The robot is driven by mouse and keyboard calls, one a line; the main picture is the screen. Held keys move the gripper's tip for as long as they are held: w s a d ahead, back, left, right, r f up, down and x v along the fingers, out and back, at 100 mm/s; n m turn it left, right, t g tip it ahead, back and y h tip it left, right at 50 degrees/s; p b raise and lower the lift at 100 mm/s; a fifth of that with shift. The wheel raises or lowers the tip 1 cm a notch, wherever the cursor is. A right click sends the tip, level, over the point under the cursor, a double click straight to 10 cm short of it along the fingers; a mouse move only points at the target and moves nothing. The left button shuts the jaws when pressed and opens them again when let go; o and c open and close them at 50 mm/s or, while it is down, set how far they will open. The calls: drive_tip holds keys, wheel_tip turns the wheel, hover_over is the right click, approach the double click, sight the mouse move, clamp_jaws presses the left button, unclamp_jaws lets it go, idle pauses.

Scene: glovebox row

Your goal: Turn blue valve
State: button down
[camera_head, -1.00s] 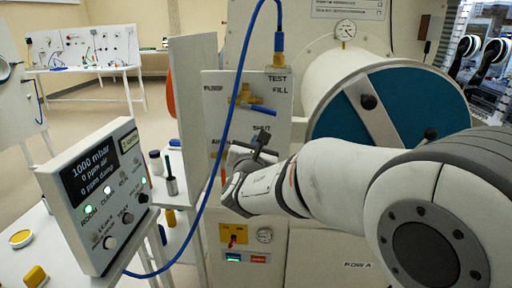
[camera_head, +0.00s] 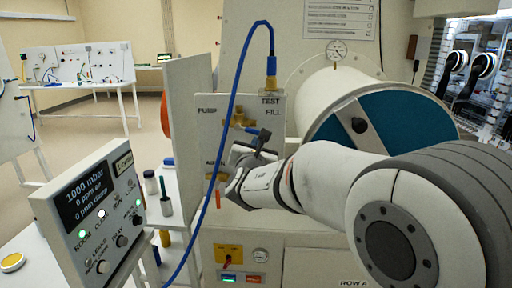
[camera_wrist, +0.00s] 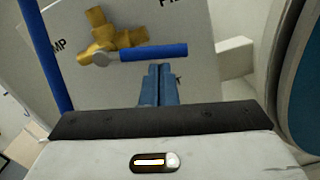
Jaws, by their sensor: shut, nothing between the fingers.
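The blue valve has a brass body (camera_wrist: 112,38) and a long blue lever (camera_wrist: 153,52) on a pale panel. In the wrist view the lever lies nearly level, reaching right from the brass hub. My gripper (camera_wrist: 160,72) is shut and empty, its fingertips just below the lever; I cannot tell whether they touch it. My gripper and wrist hide part of the panel there.
A blue hose (camera_head: 232,100) arches from the TEST port down across the panel's left side. A large white cylinder (camera_head: 345,98) with a teal end is to the right. A control box (camera_head: 92,205) with a display stands at the lower left.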

drive_tip(key=shift+d+r+b, duration=0.4)
drive_tip(key=shift+r+b, duration=0.35)
drive_tip(key=shift+b, duration=0.9)
drive_tip(key=shift+f, duration=0.1)
drive_tip(key=s+f+b, duration=0.4)
drive_tip(key=s+b, duration=0.1)
drive_tip(key=s, duration=0.6)
drive_tip(key=shift+a, duration=0.2)
drive_tip(key=shift+f, duration=0.1)
